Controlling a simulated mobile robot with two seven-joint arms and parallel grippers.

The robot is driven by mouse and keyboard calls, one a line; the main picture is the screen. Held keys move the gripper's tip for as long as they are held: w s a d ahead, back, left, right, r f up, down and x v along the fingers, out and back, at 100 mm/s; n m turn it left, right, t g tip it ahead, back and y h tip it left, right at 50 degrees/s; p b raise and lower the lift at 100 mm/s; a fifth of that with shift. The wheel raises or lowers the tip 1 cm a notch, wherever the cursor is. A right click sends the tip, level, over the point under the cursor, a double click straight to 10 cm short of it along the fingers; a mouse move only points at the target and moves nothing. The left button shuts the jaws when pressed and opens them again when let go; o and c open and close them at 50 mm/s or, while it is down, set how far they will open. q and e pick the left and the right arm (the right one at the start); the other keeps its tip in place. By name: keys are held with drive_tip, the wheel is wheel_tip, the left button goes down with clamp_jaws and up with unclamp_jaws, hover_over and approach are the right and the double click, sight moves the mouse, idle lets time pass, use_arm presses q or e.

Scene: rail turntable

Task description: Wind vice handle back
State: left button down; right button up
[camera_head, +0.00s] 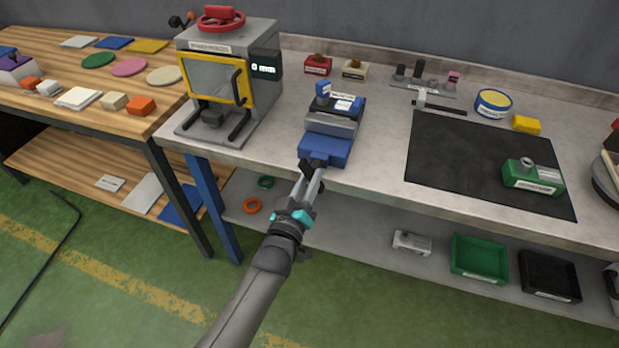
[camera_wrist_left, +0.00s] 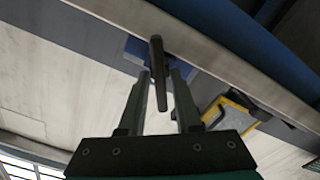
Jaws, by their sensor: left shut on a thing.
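The vice (camera_head: 332,125) stands near the front edge of the grey workbench, with a blue body and grey jaws. Its dark handle (camera_head: 312,162) is at the front, largely hidden by the gripper. In the left wrist view the handle is a dark bar (camera_wrist_left: 157,62) between the fingers. My left gripper (camera_head: 313,170) reaches the front of the vice from below and is shut on the handle. It also shows in the left wrist view (camera_wrist_left: 160,82). My right gripper is not in view.
A grey machine (camera_head: 222,75) with a yellow-framed window and red wheel stands left of the vice. A black mat (camera_head: 470,160) with a green block (camera_head: 533,178) lies to the right. Bins (camera_head: 480,258) sit on the shelf below. The bench between vice and mat is clear.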

use_arm(q)
drive_tip(key=n, duration=0.5)
drive_tip(key=shift+a+f+n, duration=0.1)
drive_tip(key=shift+n, duration=0.2)
drive_tip(key=n+b, duration=0.2)
drive_tip(key=n, duration=0.3)
drive_tip(key=shift+n, duration=0.4)
drive_tip(key=c, duration=0.8)
unclamp_jaws()
drive_tip(key=shift+c, duration=0.2)
drive_tip(key=shift+s, duration=0.1)
drive_tip(key=p+v, duration=0.2)
drive_tip(key=v, duration=1.3)
